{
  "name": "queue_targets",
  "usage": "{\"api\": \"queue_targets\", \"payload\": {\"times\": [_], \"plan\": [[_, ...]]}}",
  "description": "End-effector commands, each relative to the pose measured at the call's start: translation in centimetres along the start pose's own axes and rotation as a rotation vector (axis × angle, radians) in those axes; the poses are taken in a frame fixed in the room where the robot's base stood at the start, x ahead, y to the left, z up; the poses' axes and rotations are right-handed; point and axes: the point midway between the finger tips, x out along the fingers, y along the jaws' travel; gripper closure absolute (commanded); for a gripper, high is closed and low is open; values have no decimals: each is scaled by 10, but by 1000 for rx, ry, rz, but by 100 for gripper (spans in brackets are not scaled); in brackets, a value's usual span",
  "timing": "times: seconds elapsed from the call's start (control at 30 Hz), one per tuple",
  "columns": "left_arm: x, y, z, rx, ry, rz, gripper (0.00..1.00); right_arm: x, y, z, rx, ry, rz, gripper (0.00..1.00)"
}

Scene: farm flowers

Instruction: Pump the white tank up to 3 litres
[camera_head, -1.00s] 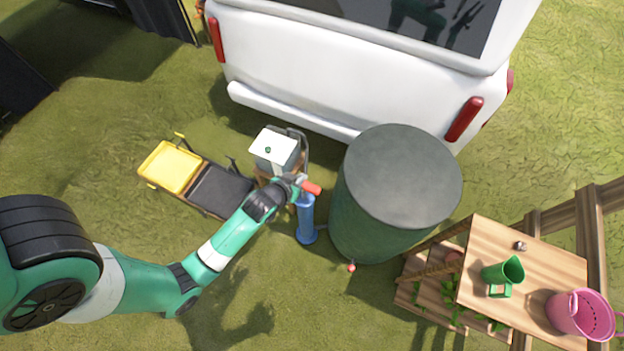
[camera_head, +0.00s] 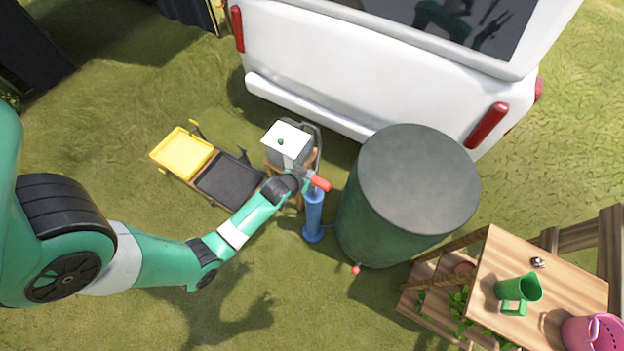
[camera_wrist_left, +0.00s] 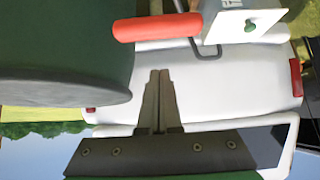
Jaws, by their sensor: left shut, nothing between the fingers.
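My left gripper (camera_head: 306,176) is at the handle in the head view. In the left wrist view the gripper (camera_wrist_left: 159,75) is shut and empty, with the red handle (camera_wrist_left: 157,27) just beyond its tips; I cannot tell if they touch. A corner of the white tank (camera_wrist_left: 245,25) shows there too. Its level is not readable. My right gripper is not in view.
A large dark green barrel (camera_head: 418,180) stands close right of the pump. A white vehicle (camera_head: 370,85) is behind. A cart with yellow and black trays (camera_head: 182,153) lies left. A wooden table (camera_head: 490,270) holds a green jug (camera_head: 518,290) and pink basket (camera_head: 592,333).

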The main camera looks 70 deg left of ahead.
Motion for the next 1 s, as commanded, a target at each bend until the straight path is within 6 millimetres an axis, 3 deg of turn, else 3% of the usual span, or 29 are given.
{"api": "queue_targets", "payload": {"times": [0.1,0.3,0.8,1.0], "plan": [[30,0,3,-1,0,0,100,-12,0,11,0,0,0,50],[49,0,24,0,-1,0,100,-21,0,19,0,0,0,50],[54,0,30,0,0,0,100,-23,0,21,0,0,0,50],[76,0,52,0,-1,0,100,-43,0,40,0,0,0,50]]}}
